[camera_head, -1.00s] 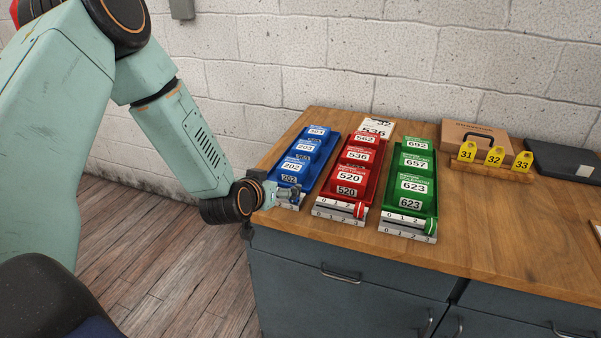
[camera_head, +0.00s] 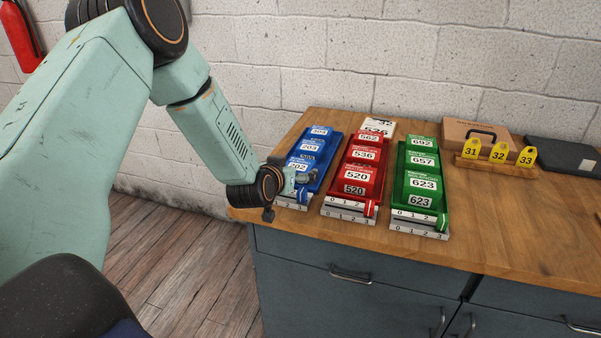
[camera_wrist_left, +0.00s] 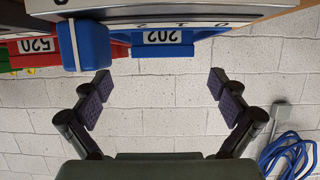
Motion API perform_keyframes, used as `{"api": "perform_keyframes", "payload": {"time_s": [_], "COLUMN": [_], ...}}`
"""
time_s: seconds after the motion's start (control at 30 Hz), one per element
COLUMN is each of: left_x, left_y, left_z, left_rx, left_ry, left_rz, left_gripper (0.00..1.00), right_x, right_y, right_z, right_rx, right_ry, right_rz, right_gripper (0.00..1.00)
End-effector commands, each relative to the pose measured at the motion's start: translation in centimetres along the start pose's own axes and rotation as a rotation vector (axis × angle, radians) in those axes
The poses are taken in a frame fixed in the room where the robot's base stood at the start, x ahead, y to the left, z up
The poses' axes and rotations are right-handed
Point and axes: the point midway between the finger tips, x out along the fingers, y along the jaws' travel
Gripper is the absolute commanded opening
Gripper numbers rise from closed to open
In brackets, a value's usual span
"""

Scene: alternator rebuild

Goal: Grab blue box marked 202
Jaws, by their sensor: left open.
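The blue box marked 202 (camera_head: 298,165) is the nearest box in the blue tray (camera_head: 325,178), at the left of the bench. My left gripper (camera_head: 303,179) is at its front and hides part of it. In the left wrist view, which is upside down, the blue box (camera_wrist_left: 162,50) shows at the top with its 202 label. There the left gripper (camera_wrist_left: 160,82) has its jaws spread wide with nothing between them, and the box lies beyond the fingertips. No touch can be made out. My right gripper is not in view.
A blue slider (camera_wrist_left: 82,45) on the numbered scale stands close by the left fingers. Beside the blue tray are a red tray (camera_head: 378,180) and a green tray (camera_head: 440,195) of numbered boxes. Yellow tags 31, 32, 33 stand farther right. The bench front right is clear.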

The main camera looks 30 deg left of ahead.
Motion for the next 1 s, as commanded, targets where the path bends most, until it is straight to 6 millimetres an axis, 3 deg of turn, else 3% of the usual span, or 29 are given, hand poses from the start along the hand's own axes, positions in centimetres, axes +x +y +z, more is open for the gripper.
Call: {"api": "perform_keyframes", "payload": {"time_s": [0.23, 0.6, 1.0], "left_x": [3.3, 3.9, 3.9], "left_y": [0.0, -0.1, -0.1], "left_z": [0.4, 0.3, 0.3], "left_rx": [0.003, 0.001, 0.001], "left_ry": [0.001, 0.0, 0.0], "left_rz": [0.002, 0.003, 0.003], "left_gripper": [0.97, 0.96, 0.62], "right_x": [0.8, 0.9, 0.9], "right_y": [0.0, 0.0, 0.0], "right_z": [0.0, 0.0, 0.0], "right_rx": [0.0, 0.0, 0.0], "right_ry": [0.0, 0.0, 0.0], "right_rz": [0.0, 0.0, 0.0], "right_gripper": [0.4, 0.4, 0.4]}}
